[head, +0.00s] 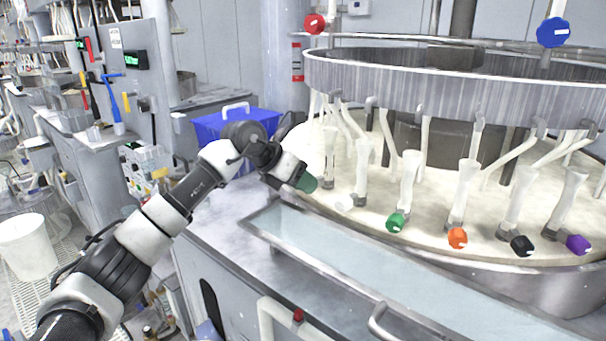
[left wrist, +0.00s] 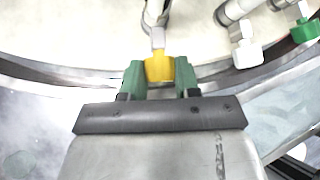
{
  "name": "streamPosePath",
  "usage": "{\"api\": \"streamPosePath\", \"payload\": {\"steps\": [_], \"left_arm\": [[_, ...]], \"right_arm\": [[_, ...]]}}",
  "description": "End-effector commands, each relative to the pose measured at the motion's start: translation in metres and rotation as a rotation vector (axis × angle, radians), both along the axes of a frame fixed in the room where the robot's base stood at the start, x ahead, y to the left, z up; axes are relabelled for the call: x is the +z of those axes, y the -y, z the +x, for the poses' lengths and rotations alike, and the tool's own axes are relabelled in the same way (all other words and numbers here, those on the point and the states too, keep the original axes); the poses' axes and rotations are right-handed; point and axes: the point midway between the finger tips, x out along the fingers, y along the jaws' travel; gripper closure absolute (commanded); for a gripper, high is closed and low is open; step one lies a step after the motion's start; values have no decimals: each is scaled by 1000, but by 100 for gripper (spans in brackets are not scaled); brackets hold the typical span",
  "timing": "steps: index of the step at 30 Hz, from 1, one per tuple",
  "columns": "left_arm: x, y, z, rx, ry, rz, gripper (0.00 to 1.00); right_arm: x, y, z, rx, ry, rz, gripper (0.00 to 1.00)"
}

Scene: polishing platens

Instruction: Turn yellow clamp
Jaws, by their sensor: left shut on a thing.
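The yellow clamp (left wrist: 159,68) shows in the left wrist view at the end of a white tube, at the platen's rim. My left gripper (left wrist: 160,80) has its green fingers on either side of the clamp and is shut on it. In the head view my left gripper (head: 307,183) is at the left edge of the round platen (head: 430,180). It hides the yellow clamp there. My right gripper is not in view.
To the right along the rim are white (head: 345,201), green (head: 397,222), orange (head: 457,238), black (head: 522,245) and purple (head: 578,244) clamps. A metal ring (head: 440,85) stands above. A blue box (head: 215,126) sits behind my left arm.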

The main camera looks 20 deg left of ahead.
Motion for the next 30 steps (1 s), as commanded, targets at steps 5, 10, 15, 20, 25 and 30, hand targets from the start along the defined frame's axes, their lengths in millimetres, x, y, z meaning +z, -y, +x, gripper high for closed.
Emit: {"api": "streamPosePath", "payload": {"steps": [5, 10, 15, 20, 25, 30], "left_arm": [[2, -2, 1, 1, -103, -124, 92], [0, -1, 1, 1, -120, -148, 92], [0, -2, 1, 0, -118, -147, 92], [0, -2, 1, 0, -117, -146, 47], [0, -2, 1, 1, -117, -144, 43], [1, -4, 0, 2, -117, -144, 43]], "right_arm": [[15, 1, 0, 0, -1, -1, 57], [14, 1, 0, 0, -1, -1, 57], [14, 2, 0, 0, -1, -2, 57], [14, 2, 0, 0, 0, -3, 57], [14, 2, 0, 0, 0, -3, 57], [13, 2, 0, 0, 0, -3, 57]]}}
